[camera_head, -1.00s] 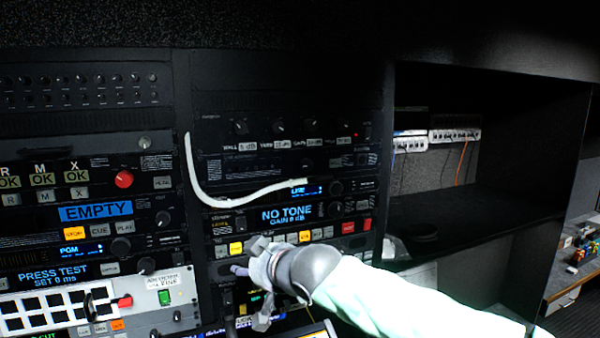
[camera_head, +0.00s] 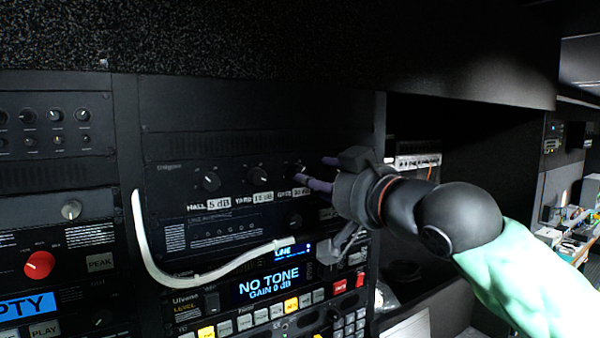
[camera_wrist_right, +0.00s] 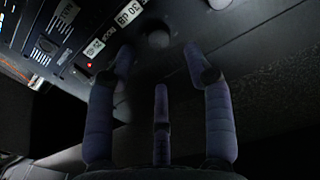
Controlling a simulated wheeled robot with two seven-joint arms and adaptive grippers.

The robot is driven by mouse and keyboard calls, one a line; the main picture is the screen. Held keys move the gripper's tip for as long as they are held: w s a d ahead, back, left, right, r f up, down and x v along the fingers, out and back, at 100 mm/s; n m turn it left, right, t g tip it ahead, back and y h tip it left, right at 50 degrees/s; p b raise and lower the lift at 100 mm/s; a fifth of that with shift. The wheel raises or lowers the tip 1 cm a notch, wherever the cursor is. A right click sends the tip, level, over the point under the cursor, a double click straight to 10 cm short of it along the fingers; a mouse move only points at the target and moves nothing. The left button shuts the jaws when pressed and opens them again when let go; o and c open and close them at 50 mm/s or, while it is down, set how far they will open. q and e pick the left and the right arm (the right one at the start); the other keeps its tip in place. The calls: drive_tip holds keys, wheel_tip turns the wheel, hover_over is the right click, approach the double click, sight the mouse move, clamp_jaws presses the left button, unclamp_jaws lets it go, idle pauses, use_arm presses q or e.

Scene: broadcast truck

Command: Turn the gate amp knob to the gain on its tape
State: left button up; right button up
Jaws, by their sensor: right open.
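The gate amp is a black rack unit (camera_head: 165,185) with a row of knobs over white tape labels. The gate knob (camera_head: 295,168) is dark and sits above the tape reading 30 dB (camera_head: 303,190). Its pointer cannot be read. My right gripper (camera_head: 314,172) is open at the knob's right, purple fingers pointing at the panel. In the right wrist view, the knob (camera_wrist_right: 158,38) shows between and beyond the fingertips, near the 30 dB tape (camera_wrist_right: 128,12). Contact is not visible. My left gripper is out of view.
The hall knob (camera_head: 210,180) and yard knob (camera_head: 258,174) stand to the left. A white cable (camera_head: 150,250) loops below, near the NO TONE unit (camera_head: 270,285). A dark open shelf bay (camera_head: 470,150) lies right of the rack.

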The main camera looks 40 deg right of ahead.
sight(301, 172)
drive_tip(key=w, duration=0.2)
drive_tip(key=w+p, duration=0.1)
drive_tip(key=w, duration=0.1)
drive_tip(key=w+d, duration=0.1)
drive_tip(key=w, duration=0.2)
drive_tip(key=shift+p, duration=0.35)
drive_tip(key=shift+r, duration=0.1)
clamp_jaws()
